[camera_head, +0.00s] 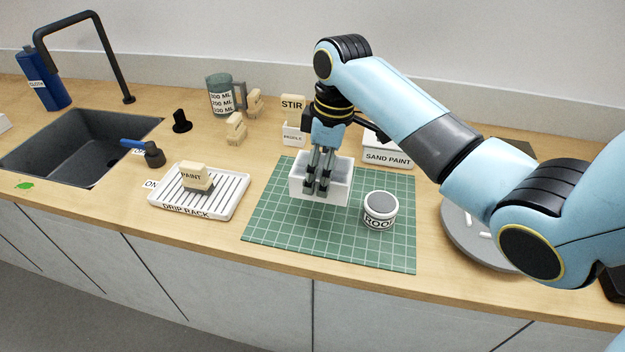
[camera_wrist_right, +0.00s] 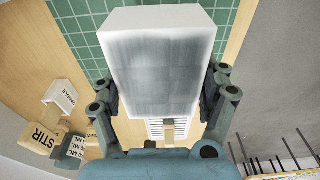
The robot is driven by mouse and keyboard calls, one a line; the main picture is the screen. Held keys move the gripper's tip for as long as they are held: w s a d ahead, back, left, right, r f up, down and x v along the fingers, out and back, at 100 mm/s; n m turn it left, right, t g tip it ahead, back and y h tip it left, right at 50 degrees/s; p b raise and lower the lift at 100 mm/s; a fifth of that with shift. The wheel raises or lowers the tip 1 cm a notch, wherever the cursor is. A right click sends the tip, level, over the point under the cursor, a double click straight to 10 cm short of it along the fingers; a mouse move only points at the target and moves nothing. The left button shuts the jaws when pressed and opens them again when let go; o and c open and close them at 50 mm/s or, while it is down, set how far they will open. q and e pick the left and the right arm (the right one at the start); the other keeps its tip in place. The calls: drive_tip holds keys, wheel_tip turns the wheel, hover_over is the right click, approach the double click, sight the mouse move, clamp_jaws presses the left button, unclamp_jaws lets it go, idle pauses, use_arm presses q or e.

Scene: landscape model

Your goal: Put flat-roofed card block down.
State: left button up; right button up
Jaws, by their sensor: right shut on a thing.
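The flat-roofed card block (camera_head: 335,184) is a white box with a grey top. My right gripper (camera_head: 318,186) is shut on it from above, over the back left part of the green cutting mat (camera_head: 299,238). In the right wrist view the block (camera_wrist_right: 158,62) fills the middle, between the two fingers of the gripper (camera_wrist_right: 162,100). The block looks upright. I cannot tell whether its underside touches the mat. My left gripper is not in view.
A round ROOF tub (camera_head: 380,211) stands on the mat, right of the block. The drip rack (camera_head: 240,203) with a PAINT block (camera_head: 196,175) is to the left. A SAND PAINT box (camera_head: 388,157) stands behind. The mat's front is clear.

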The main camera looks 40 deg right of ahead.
drive_tip(key=w+f, duration=0.2)
drive_tip(key=w, duration=0.1)
drive_tip(key=shift+w+f, duration=0.1)
drive_tip(key=shift+w, duration=0.15)
drive_tip(key=shift+a+f, duration=0.1)
drive_tip(key=shift+f, duration=0.2)
wheel_tip(320, 180, down, 2)
drive_tip(key=shift+f, duration=0.75)
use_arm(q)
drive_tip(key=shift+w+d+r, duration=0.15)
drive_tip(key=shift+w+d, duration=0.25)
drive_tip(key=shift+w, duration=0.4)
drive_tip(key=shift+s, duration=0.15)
use_arm(e)
drive_tip(key=o, duration=1.2)
drive_tip(key=shift+f, duration=0.1)
drive_tip(key=shift+c, duration=0.2)
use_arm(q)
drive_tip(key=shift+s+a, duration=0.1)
